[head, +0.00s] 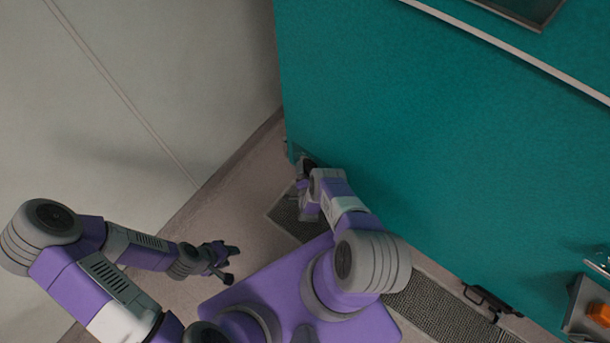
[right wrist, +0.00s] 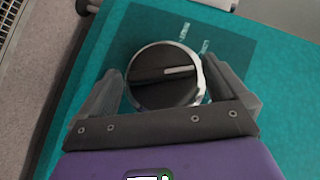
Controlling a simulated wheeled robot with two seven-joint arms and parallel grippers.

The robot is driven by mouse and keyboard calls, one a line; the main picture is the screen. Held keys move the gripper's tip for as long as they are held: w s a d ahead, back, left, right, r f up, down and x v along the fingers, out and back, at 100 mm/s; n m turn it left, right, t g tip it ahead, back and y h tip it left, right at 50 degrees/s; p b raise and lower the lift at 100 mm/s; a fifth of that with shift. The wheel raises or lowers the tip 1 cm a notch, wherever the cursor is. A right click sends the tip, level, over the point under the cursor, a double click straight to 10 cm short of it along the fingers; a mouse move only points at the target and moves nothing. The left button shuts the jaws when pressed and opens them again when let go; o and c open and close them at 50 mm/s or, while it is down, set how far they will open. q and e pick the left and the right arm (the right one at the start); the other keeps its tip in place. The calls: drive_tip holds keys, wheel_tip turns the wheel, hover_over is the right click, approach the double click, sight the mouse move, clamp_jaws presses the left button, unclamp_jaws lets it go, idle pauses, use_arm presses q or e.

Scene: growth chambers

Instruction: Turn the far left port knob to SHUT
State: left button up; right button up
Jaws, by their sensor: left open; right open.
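A round dark port knob (right wrist: 168,78) with a bright metal rim sits on a darker teal label panel (right wrist: 225,45) in the right wrist view. A pale pointer line on its face runs from near the middle toward the right rim. Small pale lettering stands above and right of the knob, too small to read surely. My right gripper (right wrist: 163,68) is open, with one finger on each side of the knob; I cannot tell whether they touch it. In the head view the knob is not seen. My left gripper (head: 226,260) is open and empty, over the floor at the left.
A large teal chamber wall (head: 430,150) fills the right of the head view. A black handle (head: 490,300) and a metal tray with an orange thing (head: 599,313) are at lower right. A dark floor grating (head: 440,308) runs along the wall. Floor at the left is free.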

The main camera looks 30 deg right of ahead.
drive_tip(key=c, duration=0.8)
drive_tip(key=shift+r, duration=0.1)
drive_tip(key=shift+w+a+r+n+g+h, duration=0.15)
drive_tip(key=shift+n+g+h, duration=0.2)
drive_tip(key=shift+n+g, duration=0.8)
drive_tip(key=shift+w+n+g+h, duration=0.25)
drive_tip(key=shift+n+g, duration=0.35)
drive_tip(key=shift+g, duration=1.1)
drive_tip(key=shift+w+a+r+n+g+h, duration=0.1)
drive_tip(key=shift+n+g+h, duration=0.3)
drive_tip(key=shift+n+g, duration=0.75)
drive_tip(key=shift+g, duration=0.4)
